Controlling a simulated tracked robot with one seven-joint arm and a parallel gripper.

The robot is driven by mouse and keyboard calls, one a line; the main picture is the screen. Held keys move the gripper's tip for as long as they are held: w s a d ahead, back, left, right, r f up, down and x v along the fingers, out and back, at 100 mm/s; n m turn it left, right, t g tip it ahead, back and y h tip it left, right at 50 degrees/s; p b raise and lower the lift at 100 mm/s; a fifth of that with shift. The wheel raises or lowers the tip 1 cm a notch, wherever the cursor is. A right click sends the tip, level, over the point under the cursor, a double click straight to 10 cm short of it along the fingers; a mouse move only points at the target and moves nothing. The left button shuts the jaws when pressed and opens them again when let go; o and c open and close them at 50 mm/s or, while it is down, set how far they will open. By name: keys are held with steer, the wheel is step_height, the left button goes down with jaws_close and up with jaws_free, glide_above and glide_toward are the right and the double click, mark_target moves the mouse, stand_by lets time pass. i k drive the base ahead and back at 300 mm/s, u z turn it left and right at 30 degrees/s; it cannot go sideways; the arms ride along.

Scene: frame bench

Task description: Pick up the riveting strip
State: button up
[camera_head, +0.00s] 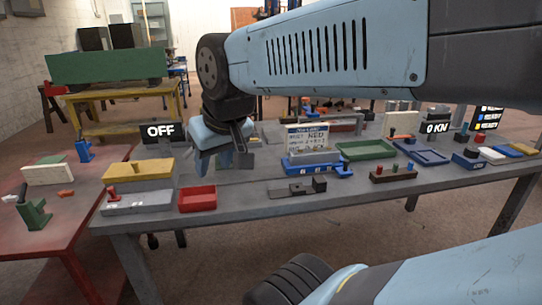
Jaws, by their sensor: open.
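My gripper (222,158) hangs over the left part of the grey bench (240,203), behind the red tray. It is open, with its fingers pointing down, and I see nothing held in it. I cannot tell for certain which piece is the riveting strip. The bench behind my gripper is partly hidden.
A red tray (197,198), a grey box with a red knob (138,201) and a yellow block (138,170) stand near my gripper. A blue fixture with a sign (308,147) and a green tray (365,150) stand mid-bench. A red table (75,220) adjoins at left.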

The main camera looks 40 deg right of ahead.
mark_target(327, 154)
steer(key=z, duration=0.65)
steer(key=i, duration=0.1)
steer(key=u, duration=1.7)
steer(key=k, duration=1.45)
steer(key=z, duration=0.95)
steer(key=i, duration=1)
